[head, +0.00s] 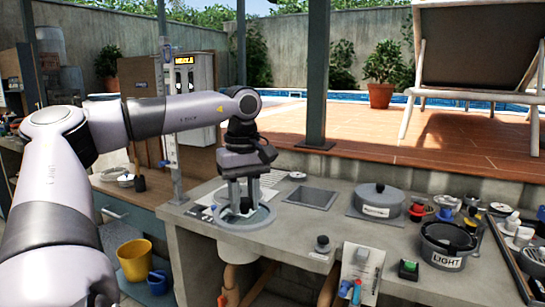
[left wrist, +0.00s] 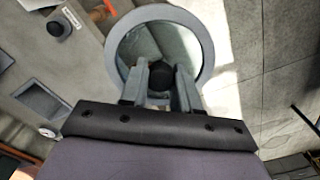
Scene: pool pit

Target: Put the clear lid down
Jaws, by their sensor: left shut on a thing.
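The clear lid (head: 245,227) is a round see-through disc with a grey rim and a dark knob in its middle. My left gripper (head: 245,203) points down from above and is shut on the knob. The lid looks about level at the left end of the grey bench (head: 290,232); I cannot tell if it touches the top. In the left wrist view, the lid (left wrist: 207,50) shows beyond the fingers (left wrist: 162,82), which hide part of the knob and near rim. My right gripper is not in view.
A bin marked LIGHT (head: 447,246) and small items crowd the right. A small black-knobbed piece (head: 322,245) stands near the front. A yellow bucket (head: 134,262) is lower left.

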